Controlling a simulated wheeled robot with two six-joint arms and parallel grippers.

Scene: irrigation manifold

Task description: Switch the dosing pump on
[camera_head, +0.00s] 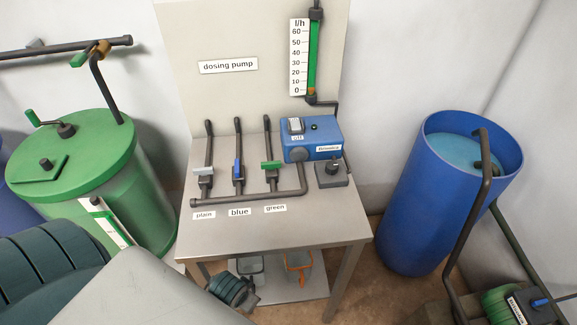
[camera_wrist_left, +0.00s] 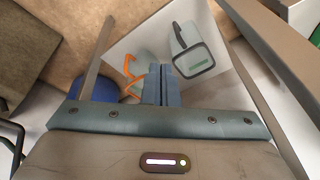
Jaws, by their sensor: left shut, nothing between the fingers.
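The dosing pump (camera_head: 313,138) is a blue box on the right of the grey metal table, under a "dosing pump" sign (camera_head: 228,65). A pale rocker switch (camera_head: 296,125) is on its top, with an "off" label (camera_head: 297,138) below it. A small dark green lamp (camera_head: 313,127) is beside the switch and looks unlit. In the left wrist view my left gripper (camera_wrist_left: 161,72) is shut and empty, pointing toward the lower shelf. In the head view my left arm reaches in low, in front of the table, well away from the pump. My right gripper is not visible.
Three valves with plain, blue (camera_head: 238,172) and green (camera_head: 271,166) handles stand left of the pump. A knob box (camera_head: 332,173) is in front of it. The flow gauge (camera_head: 312,60) stands behind. A green tank (camera_head: 75,150) and blue barrel (camera_head: 425,190) flank the table (camera_head: 320,222).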

